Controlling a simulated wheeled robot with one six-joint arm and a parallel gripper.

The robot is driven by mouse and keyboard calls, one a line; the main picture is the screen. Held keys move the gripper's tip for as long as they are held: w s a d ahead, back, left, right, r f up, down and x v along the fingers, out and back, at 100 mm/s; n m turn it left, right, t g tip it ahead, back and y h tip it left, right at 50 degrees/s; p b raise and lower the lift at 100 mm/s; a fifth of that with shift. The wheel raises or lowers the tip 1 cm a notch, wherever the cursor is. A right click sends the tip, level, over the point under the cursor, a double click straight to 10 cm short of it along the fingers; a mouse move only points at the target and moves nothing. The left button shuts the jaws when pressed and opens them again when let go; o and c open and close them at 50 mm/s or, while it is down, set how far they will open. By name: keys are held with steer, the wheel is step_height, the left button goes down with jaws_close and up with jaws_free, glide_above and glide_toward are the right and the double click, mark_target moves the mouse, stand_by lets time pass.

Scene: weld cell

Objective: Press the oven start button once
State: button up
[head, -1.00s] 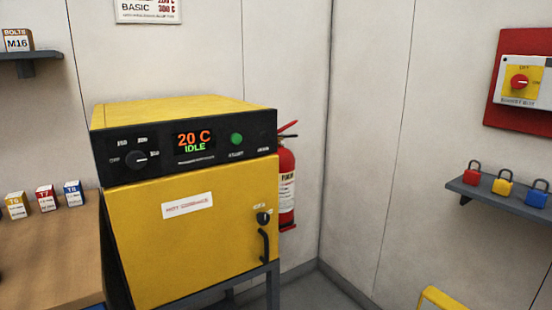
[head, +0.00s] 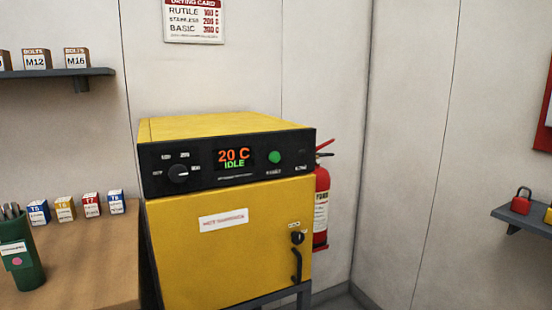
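The yellow oven (head: 225,250) stands in the middle of the head view on a grey stand, its door shut. Its black control panel (head: 215,178) runs along the top front. The green round start button (head: 274,157) is on the panel's right part, with a small label under it too blurred to read surely. The display (head: 234,157) reads 20 C and IDLE. A black dial (head: 178,173) sits at the panel's left. My gripper is not in view.
A wooden bench (head: 85,260) with small boxes and a green holder (head: 20,255) stands left of the oven. A red fire extinguisher (head: 321,205) is close at its right. A shelf with padlocks (head: 521,201) is at the far right.

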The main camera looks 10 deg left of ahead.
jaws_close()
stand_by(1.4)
